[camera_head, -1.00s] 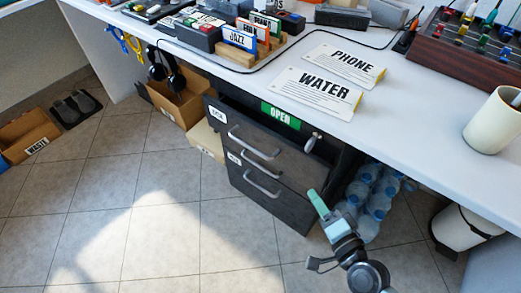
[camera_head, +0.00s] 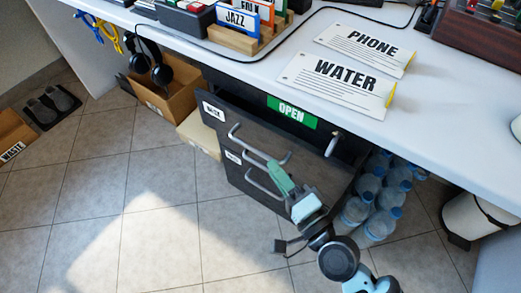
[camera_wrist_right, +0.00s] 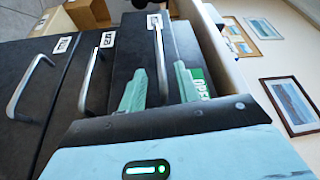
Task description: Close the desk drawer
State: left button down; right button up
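The desk drawer is the top drawer (camera_head: 222,128) of a dark unit under the desk. It stands pulled out, and a green OPEN sign (camera_head: 292,112) shows behind its front. Its metal bar handle (camera_head: 250,143) faces the room. My right gripper (camera_head: 279,172) is in front of the drawer fronts, near the handles, in the head view. In the right wrist view its two green fingers (camera_wrist_right: 160,75) are apart, with the top drawer's handle (camera_wrist_right: 159,50) lined up between them. Whether they touch it I cannot tell. My left gripper is not in view.
Lower drawers with handles (camera_head: 262,184) sit beneath. Water bottles (camera_head: 378,212) stand right of the unit, with a white bin (camera_head: 475,220) beyond. Cardboard boxes (camera_head: 170,100) stand at left. The desk top (camera_head: 250,68) overhangs the unit. The tiled floor in front is clear.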

aim_at(261, 152)
jog(key=shift+x, duration=3.2)
jog(key=shift+c, duration=0.3)
grip_shut()
